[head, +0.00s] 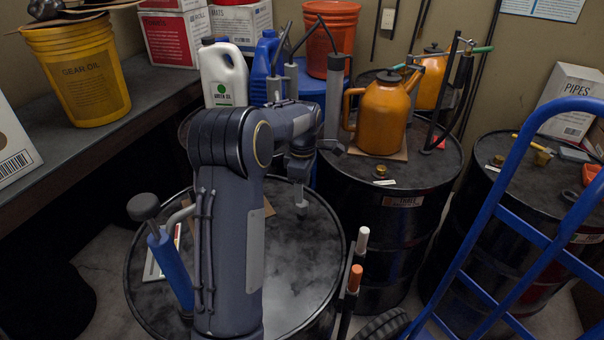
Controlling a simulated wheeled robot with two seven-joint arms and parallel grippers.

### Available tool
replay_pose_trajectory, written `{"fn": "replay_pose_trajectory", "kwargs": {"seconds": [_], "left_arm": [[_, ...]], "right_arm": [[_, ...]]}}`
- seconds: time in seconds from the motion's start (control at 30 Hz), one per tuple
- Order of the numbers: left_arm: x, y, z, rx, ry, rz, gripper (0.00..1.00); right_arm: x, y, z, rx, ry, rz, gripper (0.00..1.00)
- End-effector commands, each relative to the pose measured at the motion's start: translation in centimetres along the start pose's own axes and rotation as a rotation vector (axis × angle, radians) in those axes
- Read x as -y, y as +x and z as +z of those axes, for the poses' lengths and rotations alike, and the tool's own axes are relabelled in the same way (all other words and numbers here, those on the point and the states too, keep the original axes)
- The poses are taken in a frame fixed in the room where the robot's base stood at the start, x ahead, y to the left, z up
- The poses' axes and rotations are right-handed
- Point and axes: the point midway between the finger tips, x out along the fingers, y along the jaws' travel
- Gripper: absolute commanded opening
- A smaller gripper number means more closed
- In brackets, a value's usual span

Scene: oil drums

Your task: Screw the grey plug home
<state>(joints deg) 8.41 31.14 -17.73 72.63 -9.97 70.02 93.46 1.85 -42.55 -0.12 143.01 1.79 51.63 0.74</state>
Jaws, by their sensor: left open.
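My left arm rises from the bottom middle and bends over the near black drum (318,305). My left gripper (317,176) is at the drum's far right side, toward the middle drum. Its jaws look apart, with nothing seen between them. I cannot make out a grey plug for certain; my arm hides part of the near drum's top. A brass-coloured plug (381,170) sits on the middle drum (400,218), and another brass-coloured fitting (541,157) is on the right drum (500,175). My right gripper is not in view.
An orange oil can (384,115) stands on the middle drum. A blue hand truck (490,210) stands at the right. A blue pump (170,268) is at the near drum's left. White-topped (362,240) and orange-topped (354,279) handles stand at its right. A bench (130,110) runs along the left.

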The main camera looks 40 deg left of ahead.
Motion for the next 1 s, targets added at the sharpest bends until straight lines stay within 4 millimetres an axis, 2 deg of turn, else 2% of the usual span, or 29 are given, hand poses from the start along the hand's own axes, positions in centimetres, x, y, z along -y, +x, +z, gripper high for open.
{"fn": "replay_pose_trajectory", "kwargs": {"seconds": [0.03, 0.13, 0.27, 0.43, 0.73, 1.0], "left_arm": [[0.1, -1.1, 0.0, 0.000, 0.107, -0.002, 0.56], [0.1, -1.1, -0.1, 0.000, 0.287, 0.001, 0.56], [0.2, -0.6, -0.1, 0.000, 0.403, 0.002, 0.56], [0.2, 1.2, -0.1, 0.000, 0.420, 0.002, 0.56], [0.2, 5.7, -0.1, 0.000, 0.418, 0.002, 0.56], [0.1, 7.2, -0.1, -0.001, 0.418, 0.005, 0.56]], "right_arm": [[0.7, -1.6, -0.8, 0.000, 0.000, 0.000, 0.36], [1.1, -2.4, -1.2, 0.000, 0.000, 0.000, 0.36], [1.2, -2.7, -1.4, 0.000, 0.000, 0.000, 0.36], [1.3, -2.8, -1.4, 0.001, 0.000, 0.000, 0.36], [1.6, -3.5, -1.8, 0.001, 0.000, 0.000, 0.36], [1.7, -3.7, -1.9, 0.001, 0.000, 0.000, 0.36]]}}
